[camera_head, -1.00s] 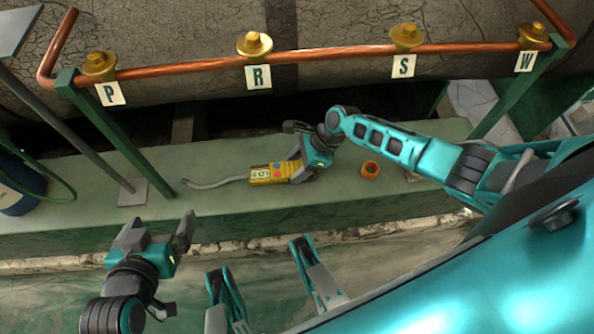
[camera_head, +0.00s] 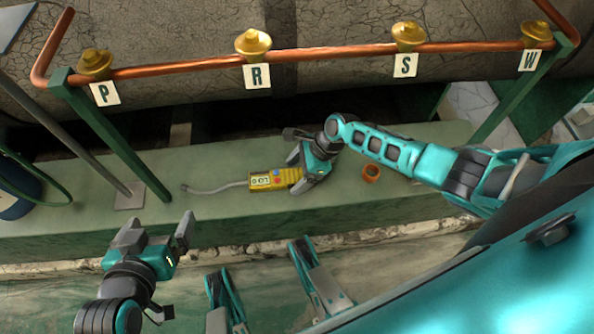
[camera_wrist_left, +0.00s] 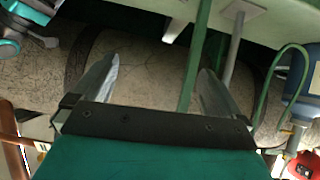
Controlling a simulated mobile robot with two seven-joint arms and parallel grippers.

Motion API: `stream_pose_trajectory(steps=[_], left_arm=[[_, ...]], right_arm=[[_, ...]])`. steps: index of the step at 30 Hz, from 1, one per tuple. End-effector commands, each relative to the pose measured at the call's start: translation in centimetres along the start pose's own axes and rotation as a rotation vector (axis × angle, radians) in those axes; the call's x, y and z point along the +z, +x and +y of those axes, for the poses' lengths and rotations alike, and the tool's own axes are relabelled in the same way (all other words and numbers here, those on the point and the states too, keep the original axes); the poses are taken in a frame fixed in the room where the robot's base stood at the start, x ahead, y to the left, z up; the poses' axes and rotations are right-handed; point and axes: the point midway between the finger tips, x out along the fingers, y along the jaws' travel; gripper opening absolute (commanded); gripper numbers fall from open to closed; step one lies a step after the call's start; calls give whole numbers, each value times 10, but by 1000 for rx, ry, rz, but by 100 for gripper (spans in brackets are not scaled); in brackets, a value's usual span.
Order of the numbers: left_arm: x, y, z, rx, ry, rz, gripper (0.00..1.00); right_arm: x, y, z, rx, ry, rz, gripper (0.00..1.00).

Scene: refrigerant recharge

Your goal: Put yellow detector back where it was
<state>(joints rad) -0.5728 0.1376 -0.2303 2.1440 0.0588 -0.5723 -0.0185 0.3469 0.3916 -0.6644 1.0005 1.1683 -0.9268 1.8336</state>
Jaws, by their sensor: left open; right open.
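The yellow detector (camera_head: 268,180) lies on the green ledge (camera_head: 228,206) in the head view, with its display facing up and a grey flexible probe (camera_head: 215,188) stretching left from it. My right gripper (camera_head: 296,168) is at the detector's right end, with its fingers open and close around that end. Whether they touch it cannot be told. My left gripper (camera_head: 160,232) is open and empty, in front of the ledge at the lower left. In the left wrist view its two fingers (camera_wrist_left: 155,85) stand apart with nothing between them.
An orange ring-shaped piece (camera_head: 370,173) stands on the ledge right of my right gripper. A copper pipe (camera_head: 330,53) with brass valves and tags P, R, S, W runs behind on green posts. A blue cylinder (camera_wrist_left: 299,82) with a green hose is in the left wrist view.

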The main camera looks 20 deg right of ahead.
Motion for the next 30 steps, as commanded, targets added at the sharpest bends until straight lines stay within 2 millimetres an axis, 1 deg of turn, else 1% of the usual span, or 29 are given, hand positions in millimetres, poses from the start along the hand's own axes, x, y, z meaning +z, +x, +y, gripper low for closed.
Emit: stream_pose_trajectory(steps=[5, 9, 15, 19, 22, 25, 26, 28, 29, 30], left_arm=[[-12, -8, -1, -5, 1, 5, 100], [-22, -16, -5, -17, 4, 15, 100], [-20, -23, -10, -31, 12, 2, 100], [-19, -27, -10, -32, 14, -9, 100], [-20, -29, -10, -31, 16, -11, 100], [-21, -29, -10, -31, 15, -10, 100], [-21, -29, -10, -31, 15, -9, 100], [-22, -29, -10, -30, 15, -8, 100], [-22, -29, -10, -30, 15, -7, 100], [-22, -29, -10, -30, 15, -7, 100]], right_arm=[[1, -25, 0, 0, 1, 2, 83], [2, -56, 0, 0, 1, 1, 83], [1, -96, 0, 0, 1, 2, 83], [1, -112, 0, 0, 1, 1, 83], [1, -117, 1, 0, -5, 0, 83], [4, -113, 8, -11, -77, 1, 83], [6, -109, 12, -18, -123, 1, 83], [14, -98, 26, -49, -279, 5, 83], [18, -94, 32, -69, -364, 9, 83], [26, -88, 41, -101, -491, 16, 83]])
